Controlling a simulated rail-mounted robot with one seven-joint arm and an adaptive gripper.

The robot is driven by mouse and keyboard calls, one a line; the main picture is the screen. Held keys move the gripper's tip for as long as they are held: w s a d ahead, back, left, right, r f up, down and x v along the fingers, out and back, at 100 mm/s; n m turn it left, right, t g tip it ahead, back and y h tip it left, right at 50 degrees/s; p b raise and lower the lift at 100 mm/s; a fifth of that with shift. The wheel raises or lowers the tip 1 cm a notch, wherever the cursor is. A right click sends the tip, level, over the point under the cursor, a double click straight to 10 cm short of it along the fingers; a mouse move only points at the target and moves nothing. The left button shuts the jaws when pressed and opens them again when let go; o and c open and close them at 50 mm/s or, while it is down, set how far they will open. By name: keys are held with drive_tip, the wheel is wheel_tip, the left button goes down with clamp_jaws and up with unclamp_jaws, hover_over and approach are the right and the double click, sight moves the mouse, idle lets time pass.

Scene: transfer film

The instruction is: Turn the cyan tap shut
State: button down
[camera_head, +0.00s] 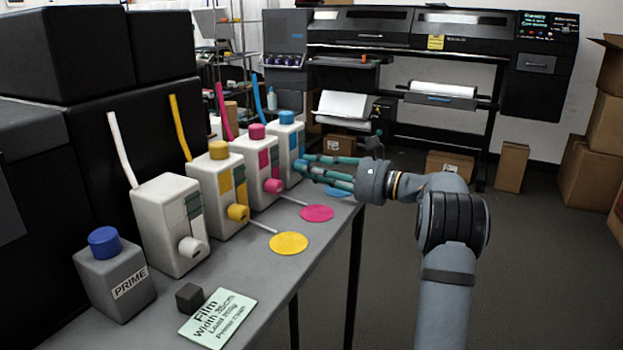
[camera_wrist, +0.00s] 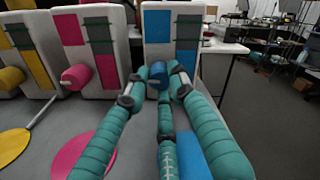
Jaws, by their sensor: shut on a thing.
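The cyan tap (camera_wrist: 158,74) is a blue knob low on the front of the white cyan ink bottle (camera_head: 291,140), which has a blue cap. In the wrist view the cyan bottle (camera_wrist: 208,55) stands straight ahead with a blue label. My gripper (camera_wrist: 160,88) has teal padded fingers, closed around the tap from both sides with a third finger below. In the head view my gripper (camera_head: 305,166) reaches the bottle from the right, and its fingers hide the tap there. A blue disc (camera_wrist: 197,150) lies on the table under the fingers.
The magenta bottle (camera_head: 261,165) with its tap (camera_head: 274,186) stands close to the left of the cyan one. Yellow (camera_head: 215,190) and white (camera_head: 170,225) bottles follow. A grey PRIME block (camera_head: 115,277) and a card (camera_head: 216,318) are nearer. The table's right side is open floor.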

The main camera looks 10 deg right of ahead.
drive_tip(key=shift+r+n+b, duration=0.1)
drive_tip(key=shift+n+b, duration=0.2)
drive_tip(key=shift+n, duration=0.1)
drive_tip(key=c, duration=1.5)
unclamp_jaws()
drive_tip(key=shift+o, duration=0.2)
drive_tip(key=shift+d, duration=0.1)
drive_tip(key=v, duration=1.2)
